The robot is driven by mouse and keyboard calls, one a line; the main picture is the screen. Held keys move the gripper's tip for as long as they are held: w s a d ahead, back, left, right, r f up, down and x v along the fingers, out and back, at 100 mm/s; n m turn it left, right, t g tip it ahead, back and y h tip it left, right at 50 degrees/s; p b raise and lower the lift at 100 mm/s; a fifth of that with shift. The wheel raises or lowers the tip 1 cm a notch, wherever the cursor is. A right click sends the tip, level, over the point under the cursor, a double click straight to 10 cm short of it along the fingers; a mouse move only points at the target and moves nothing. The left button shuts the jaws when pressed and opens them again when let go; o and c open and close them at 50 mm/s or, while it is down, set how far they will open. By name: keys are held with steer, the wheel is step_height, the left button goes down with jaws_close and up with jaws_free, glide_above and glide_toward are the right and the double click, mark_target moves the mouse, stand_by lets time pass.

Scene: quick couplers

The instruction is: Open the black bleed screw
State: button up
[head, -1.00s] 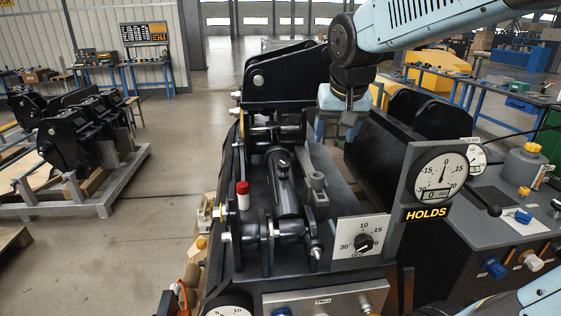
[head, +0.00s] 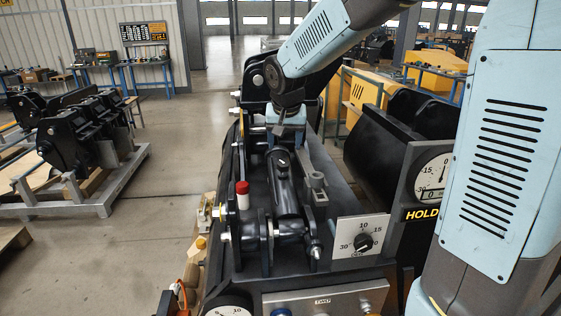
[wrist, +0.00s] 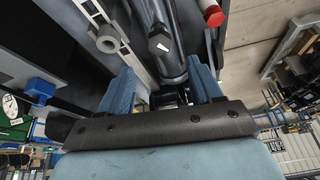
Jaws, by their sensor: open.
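My gripper (head: 284,135) is over the far end of the black hydraulic cylinder (head: 285,192) in the head view. In the wrist view my gripper (wrist: 163,88) has its two blue fingers apart and nothing held between them. The cylinder (wrist: 165,45) lies in line with the gap between the fingers; contact cannot be told. I cannot single out the black bleed screw for sure. A silver plate (head: 345,298) with knobs along its lower part sits at the bottom edge of the head view, cut off by the frame. A blue knob (head: 281,311) shows there.
A red-capped white post (head: 242,194) stands left of the cylinder, and a grey lever (head: 315,185) right of it. A black dial knob (head: 363,242) is on a white plate. A gauge (head: 432,175) is at right, partly behind my arm.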

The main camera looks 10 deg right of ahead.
mark_target(284, 162)
steer(key=x, duration=0.8)
steer(key=shift+w+f, duration=0.1)
steer(key=shift+f, duration=0.2)
steer(key=shift+c, duration=0.4)
